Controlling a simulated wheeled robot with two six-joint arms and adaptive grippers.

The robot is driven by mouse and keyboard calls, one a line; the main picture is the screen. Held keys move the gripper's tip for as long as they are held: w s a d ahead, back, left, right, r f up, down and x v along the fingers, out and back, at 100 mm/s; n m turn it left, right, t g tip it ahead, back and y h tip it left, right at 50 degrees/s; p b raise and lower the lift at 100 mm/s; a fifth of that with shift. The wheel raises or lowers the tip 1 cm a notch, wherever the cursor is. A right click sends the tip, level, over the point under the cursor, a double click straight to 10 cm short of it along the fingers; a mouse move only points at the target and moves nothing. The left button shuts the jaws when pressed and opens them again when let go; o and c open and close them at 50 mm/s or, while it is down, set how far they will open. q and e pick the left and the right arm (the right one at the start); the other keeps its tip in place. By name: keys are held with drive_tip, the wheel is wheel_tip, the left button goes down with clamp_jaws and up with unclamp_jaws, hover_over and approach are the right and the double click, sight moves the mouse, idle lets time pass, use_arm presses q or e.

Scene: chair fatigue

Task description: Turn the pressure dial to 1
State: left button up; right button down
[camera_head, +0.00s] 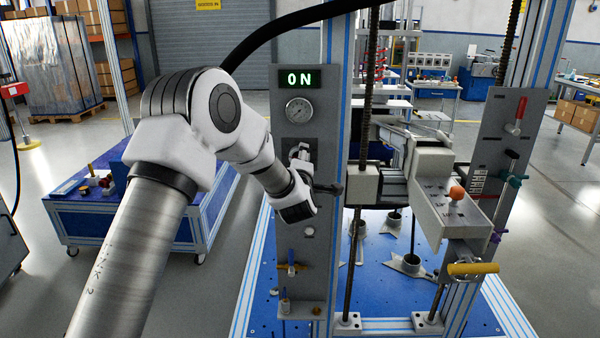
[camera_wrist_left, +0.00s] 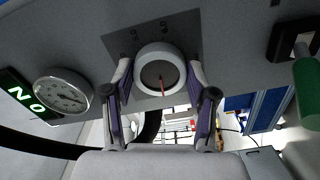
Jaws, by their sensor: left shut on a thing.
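The pressure dial (camera_wrist_left: 160,72) is a round knob with a white rim and a grey face, on a dark square plate. A red pointer line on its face points down in the left wrist view. Small marks sit on the plate around it, too small to read surely. My left gripper (camera_wrist_left: 160,77) is shut on the dial, with one finger on each side of its rim. In the head view my left wrist and gripper hide most of the dial.
Above the dial on the grey panel (camera_head: 285,240) are a round gauge (camera_head: 298,110) and a lit display (camera_head: 299,78) reading ON. A green handle (camera_wrist_left: 307,90) stands out at the right in the left wrist view. More small valves (camera_head: 291,268) sit lower on the panel.

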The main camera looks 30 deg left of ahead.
use_arm(q)
drive_tip(key=shift+n+b, duration=0.55)
drive_tip(key=shift+n, duration=0.05)
drive_tip(key=o, duration=1.2)
drive_tip(key=shift+c, duration=0.2)
drive_tip(key=shift+a, duration=0.1)
drive_tip(key=shift+s, duration=0.1)
drive_tip(key=v, duration=1.2)
